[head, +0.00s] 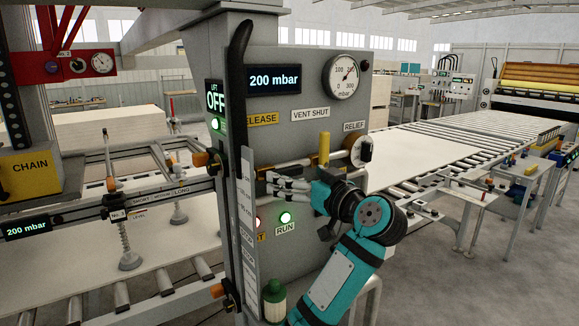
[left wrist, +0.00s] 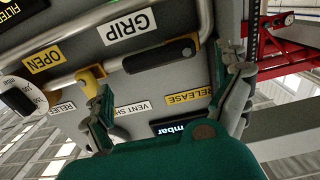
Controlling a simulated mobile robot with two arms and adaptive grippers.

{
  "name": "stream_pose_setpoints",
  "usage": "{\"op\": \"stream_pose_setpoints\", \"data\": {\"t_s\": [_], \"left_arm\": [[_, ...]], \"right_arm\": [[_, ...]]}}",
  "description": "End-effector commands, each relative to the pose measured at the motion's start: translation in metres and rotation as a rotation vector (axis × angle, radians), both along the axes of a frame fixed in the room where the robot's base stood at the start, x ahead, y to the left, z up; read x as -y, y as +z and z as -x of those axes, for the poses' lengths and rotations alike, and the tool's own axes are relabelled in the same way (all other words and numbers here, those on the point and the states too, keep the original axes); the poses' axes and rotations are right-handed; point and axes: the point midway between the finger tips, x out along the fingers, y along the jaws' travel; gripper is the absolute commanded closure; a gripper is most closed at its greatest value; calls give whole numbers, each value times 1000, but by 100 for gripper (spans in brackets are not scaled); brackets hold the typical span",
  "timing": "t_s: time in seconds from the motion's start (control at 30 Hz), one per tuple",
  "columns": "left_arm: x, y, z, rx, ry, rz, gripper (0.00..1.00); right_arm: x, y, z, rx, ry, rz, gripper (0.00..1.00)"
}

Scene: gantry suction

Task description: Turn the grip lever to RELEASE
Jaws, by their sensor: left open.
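The grip lever (left wrist: 150,56), a dark bar handle, shows in the left wrist view between the white GRIP label (left wrist: 127,27) and the yellow RELEASE label (left wrist: 188,96). That view is turned, so the lettering is upside down. My left gripper (left wrist: 166,72) is open, with one finger on each side of the picture and the lever beyond and between them; I cannot tell whether it touches. In the head view, my left gripper (head: 275,184) is at the panel, below the RELEASE label (head: 262,119). My right gripper is not in view.
The grey panel also bears a yellow vent handle (head: 323,148), a gauge (head: 343,77), a 200 mbar display (head: 274,79) and a green RUN light (head: 285,217). A metal pipe (left wrist: 75,72) runs beside the lever. A roller conveyor (head: 475,132) lies at right.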

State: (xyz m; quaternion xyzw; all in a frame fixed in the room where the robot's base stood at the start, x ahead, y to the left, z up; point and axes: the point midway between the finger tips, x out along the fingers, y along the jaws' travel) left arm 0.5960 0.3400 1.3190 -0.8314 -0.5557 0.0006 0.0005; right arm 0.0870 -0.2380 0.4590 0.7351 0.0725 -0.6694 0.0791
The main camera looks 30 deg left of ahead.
Motion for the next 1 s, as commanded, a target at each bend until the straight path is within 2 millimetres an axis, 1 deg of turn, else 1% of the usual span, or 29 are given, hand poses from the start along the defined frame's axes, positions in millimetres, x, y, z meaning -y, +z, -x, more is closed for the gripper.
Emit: {"op": "stream_pose_setpoints", "data": {"t_s": [0.03,0.2,0.37,0.6,1.0], "left_arm": [[-9,2,-3,0,3,-2,0],[-27,1,-11,-1,1,-1,0],[-33,0,-13,0,0,-1,0],[-33,0,-14,1,0,0,0],[-33,0,-14,1,0,0,52]], "right_arm": [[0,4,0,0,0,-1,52],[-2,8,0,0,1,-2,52],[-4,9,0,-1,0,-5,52],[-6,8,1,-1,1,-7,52],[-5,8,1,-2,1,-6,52]]}}
